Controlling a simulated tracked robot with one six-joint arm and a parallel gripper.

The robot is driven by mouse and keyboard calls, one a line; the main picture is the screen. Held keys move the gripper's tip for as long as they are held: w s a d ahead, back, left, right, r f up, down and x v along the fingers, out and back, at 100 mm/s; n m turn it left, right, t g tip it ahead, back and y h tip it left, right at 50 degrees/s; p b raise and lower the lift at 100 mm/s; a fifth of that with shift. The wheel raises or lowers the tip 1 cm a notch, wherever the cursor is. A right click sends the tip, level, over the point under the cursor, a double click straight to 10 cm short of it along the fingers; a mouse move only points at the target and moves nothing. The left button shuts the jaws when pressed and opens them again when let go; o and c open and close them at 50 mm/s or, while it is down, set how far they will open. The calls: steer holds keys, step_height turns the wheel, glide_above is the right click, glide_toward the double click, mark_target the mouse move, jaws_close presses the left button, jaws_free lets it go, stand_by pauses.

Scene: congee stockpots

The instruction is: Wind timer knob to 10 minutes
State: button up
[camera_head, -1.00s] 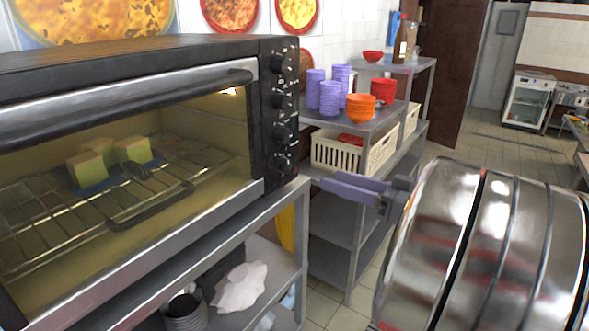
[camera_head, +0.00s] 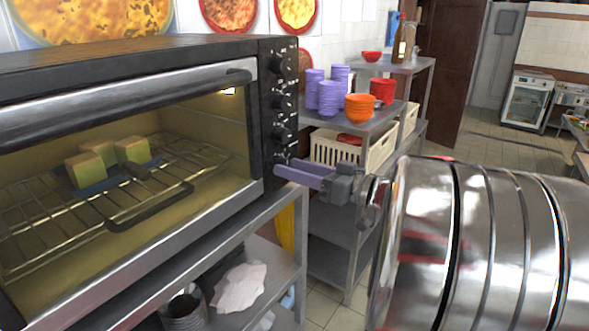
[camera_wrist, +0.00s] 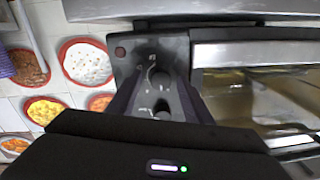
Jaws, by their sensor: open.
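The black oven (camera_head: 120,75) has a column of dark knobs on its right front panel (camera_head: 266,115). In the head view the upper knob (camera_head: 279,64), a middle knob (camera_head: 281,101) and a lower knob (camera_head: 282,135) show; which one is the timer cannot be told, nor its marks read. My gripper (camera_head: 287,168) has purple fingers, with tips close to the bottom of the panel, where they partly hide the lowest knob. In the wrist view the fingers of my gripper (camera_wrist: 155,85) are spread, with knobs (camera_wrist: 161,78) between them. Contact cannot be told.
The oven door is shut, with a wire rack (camera_head: 150,185) and pale blocks inside. The oven stands on a metal shelf (camera_head: 250,235). Behind my gripper, another shelf (camera_head: 370,125) holds purple cups (camera_head: 329,95), orange bowls (camera_head: 360,107) and a cream crate (camera_head: 333,148).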

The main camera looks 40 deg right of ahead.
steer(key=shift+w+a, duration=0.1)
steer(key=shift+w, duration=0.1)
steer(key=shift+c, duration=0.5)
steer(key=c, duration=1)
steer(key=shift+o, duration=0.2)
steer(key=shift+m, duration=0.4)
steer(key=shift+f+m+t+h, duration=0.1)
steer(key=shift+m+t+h, duration=0.15)
steer(key=shift+m, duration=3.75)
steer(key=shift+f+m+t+h, duration=0.15)
steer(key=shift+m+t, duration=0.1)
steer(key=shift+m, duration=3.75)
